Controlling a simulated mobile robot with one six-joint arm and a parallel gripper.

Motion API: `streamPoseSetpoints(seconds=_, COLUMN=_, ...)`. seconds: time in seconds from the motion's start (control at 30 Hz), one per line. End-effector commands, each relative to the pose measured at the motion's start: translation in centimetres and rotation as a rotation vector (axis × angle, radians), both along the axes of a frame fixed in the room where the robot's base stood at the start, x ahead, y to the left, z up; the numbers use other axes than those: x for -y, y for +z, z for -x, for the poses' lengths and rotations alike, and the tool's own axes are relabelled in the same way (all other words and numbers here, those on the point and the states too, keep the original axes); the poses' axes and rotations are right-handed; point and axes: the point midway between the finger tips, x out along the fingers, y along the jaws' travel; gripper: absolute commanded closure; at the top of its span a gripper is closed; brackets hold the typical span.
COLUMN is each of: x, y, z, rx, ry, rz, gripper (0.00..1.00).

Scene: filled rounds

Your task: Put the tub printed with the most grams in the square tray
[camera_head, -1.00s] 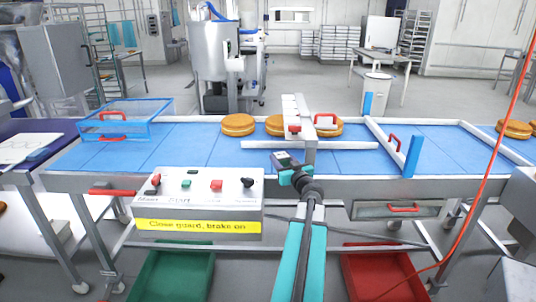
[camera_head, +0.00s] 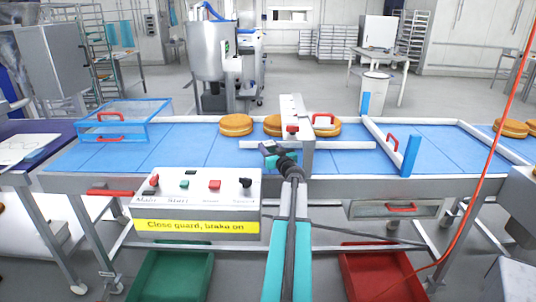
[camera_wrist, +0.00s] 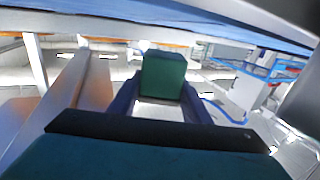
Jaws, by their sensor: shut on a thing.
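My gripper (camera_head: 268,149) is over the near edge of the blue belt, left of the white upright guide. In the wrist view its dark blue fingers (camera_wrist: 160,105) are shut on a small green block-shaped thing (camera_wrist: 163,73). I see no print on it and cannot tell whether it is a tub. No tub with a gram figure can be made out in either view. I cannot pick out a square tray for certain. A green open bin (camera_head: 172,275) and a red open bin (camera_head: 382,275) stand low under the line.
The blue belt (camera_head: 190,148) carries several golden rounds, one of them a round (camera_head: 236,125) at the back. A white upright guide (camera_head: 297,130), a blue-framed guard (camera_head: 112,128) and a control box (camera_head: 197,200) stand close by. A red cable (camera_head: 492,160) hangs at the right.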

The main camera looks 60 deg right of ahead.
Motion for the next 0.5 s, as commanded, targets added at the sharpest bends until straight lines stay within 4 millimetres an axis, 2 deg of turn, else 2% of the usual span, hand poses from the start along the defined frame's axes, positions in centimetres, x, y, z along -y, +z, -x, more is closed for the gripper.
streamPoseSetpoints(seconds=0.5, x=0.54, y=0.03, z=-0.71, rx=0.000, ry=0.000, rz=0.000, gripper=0.80)
